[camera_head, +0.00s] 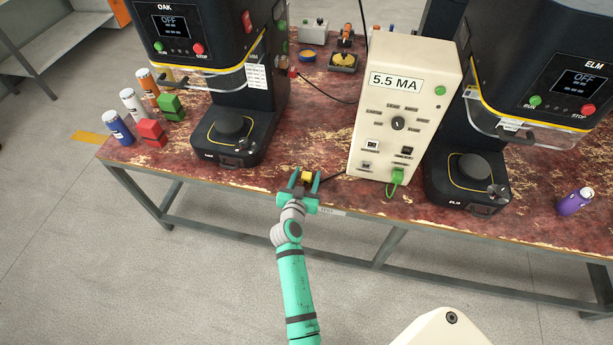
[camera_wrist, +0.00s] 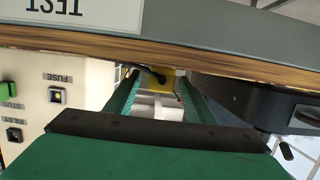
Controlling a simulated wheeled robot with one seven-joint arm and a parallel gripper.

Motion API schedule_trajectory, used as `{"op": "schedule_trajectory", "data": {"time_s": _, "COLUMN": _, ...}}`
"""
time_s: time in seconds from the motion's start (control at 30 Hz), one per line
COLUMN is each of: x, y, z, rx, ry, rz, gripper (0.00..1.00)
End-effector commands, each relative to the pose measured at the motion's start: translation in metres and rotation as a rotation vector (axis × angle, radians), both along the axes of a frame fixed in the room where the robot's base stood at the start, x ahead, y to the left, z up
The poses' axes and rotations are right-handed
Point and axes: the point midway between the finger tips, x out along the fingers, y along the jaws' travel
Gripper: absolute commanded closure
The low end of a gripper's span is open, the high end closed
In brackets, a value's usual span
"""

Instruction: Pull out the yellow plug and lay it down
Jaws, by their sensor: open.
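The yellow plug (camera_head: 306,176) is at the table's front edge, left of the cream test box (camera_head: 425,85). A dark cable runs from beside it toward the box's foot. My gripper (camera_head: 305,182) is open, its two green fingers on either side of the plug. In the wrist view the yellow plug (camera_wrist: 162,79) shows between the fingers, beyond the table's edge strip, with a dark cable at it. No grip on it is visible. A green plug (camera_head: 397,176) with a green lead sits low on the box's front. Sockets and a knob show above it.
The OAK machine (camera_head: 232,130) stands to the left and the ELM machine (camera_head: 470,180) to the right. Red (camera_head: 152,132) and green blocks (camera_head: 171,107) and several bottles are at the left. A purple bottle (camera_head: 574,202) is at the right. The table front (camera_head: 250,178) left of my gripper is clear.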

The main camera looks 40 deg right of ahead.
Motion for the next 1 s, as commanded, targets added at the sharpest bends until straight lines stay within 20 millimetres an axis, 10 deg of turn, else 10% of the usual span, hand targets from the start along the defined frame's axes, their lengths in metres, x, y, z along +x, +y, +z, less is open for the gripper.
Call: {"op": "schedule_trajectory", "data": {"time_s": 1.0, "x": -0.068, "y": 0.080, "z": 0.027, "rx": -0.001, "ry": -0.001, "rz": 0.000, "gripper": 0.51}}
